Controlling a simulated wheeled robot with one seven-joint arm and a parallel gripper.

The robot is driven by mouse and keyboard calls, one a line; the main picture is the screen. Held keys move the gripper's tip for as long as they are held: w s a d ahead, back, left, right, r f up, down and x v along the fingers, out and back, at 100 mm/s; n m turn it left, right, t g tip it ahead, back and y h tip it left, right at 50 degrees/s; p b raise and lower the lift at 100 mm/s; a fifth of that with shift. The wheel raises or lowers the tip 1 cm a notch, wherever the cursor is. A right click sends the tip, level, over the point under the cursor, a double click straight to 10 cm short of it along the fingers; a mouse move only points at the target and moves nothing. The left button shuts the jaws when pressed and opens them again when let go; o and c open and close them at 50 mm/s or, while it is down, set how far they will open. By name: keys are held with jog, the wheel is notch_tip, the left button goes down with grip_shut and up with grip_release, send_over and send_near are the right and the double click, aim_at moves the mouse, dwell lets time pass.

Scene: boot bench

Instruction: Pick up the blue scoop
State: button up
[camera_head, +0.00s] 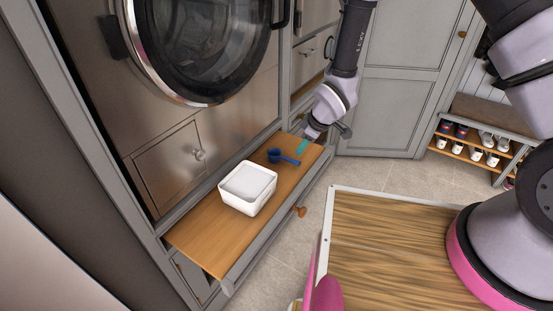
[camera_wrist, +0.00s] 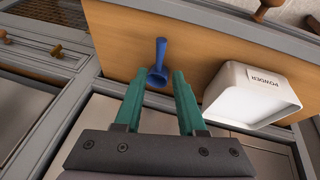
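The blue scoop (camera_head: 281,156) lies on a wooden pull-out shelf (camera_head: 200,238) below the washing machine. Its round cup is at the left and its handle points right in the head view. In the wrist view the scoop (camera_wrist: 158,64) shows just beyond the fingertips, with its cup nearest them and its handle pointing away. My gripper (camera_head: 302,146) is above the right part of the shelf, near the handle end in the head view. In the wrist view my gripper (camera_wrist: 158,80) has its two green fingers apart with nothing held between them.
A white powder box (camera_head: 248,188) stands on the shelf left of the scoop; it also shows in the wrist view (camera_wrist: 252,95), right of the fingers. A washing machine (camera_head: 205,45) is above. Shoes sit on a bench rack (camera_head: 470,145) at the right.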

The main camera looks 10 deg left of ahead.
aim_at(292, 160)
jog(key=x, duration=1)
jog(key=shift+w+a+f, duration=0.1)
jog(key=shift+a+f, duration=0.05)
jog(key=shift+a, duration=0.1)
jog(key=shift+c, duration=0.2)
grip_shut()
